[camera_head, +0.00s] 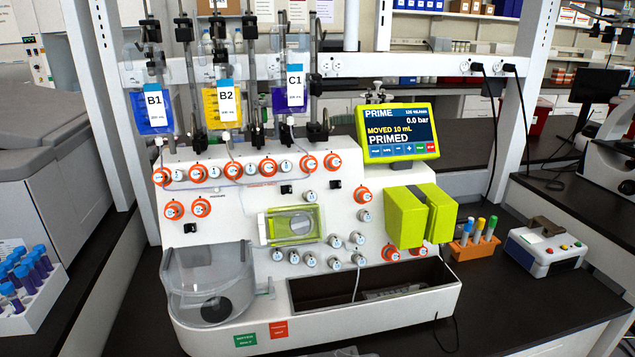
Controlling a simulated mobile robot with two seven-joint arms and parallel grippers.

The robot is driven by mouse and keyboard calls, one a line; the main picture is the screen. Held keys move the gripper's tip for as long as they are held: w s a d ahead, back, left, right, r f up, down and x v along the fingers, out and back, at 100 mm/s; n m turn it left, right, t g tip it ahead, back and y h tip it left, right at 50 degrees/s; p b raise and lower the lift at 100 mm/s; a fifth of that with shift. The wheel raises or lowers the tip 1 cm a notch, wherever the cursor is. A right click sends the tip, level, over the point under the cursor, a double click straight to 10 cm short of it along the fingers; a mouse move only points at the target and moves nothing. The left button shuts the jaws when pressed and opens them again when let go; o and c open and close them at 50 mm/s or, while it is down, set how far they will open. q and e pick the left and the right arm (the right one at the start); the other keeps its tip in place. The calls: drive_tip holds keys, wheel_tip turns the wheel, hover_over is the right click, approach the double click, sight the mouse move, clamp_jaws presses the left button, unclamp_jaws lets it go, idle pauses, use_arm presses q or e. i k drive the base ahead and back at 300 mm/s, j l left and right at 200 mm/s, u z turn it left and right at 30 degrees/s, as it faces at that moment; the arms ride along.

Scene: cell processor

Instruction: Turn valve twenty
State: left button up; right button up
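The white cell processor (228,236) stands on the dark bench in the head view. A row of valve knobs runs along its upper front, several with orange rings, such as the left end knob (161,176) and the right end knob (333,161). More orange-ringed knobs sit at the left (173,210), the right (363,194) and the lower right (390,253). Grey knobs without rings (334,240) cluster at the lower middle. The numbers on the knobs are too small to read, so I cannot tell which is valve twenty. Neither gripper is in view.
Bags B1 (152,112), B2 (222,108) and C1 (290,102) hang above. The screen (396,131) reads "PRIMED". A yellow-green block (405,217), a clear chamber (208,282) and an open trough (370,283) are on the processor. A tube rack (40,300) stands left.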

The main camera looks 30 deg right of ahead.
sight(361, 261)
drive_tip(key=l, duration=0.9)
drive_tip(key=k+l, duration=0.1)
drive_tip(key=l, duration=0.8)
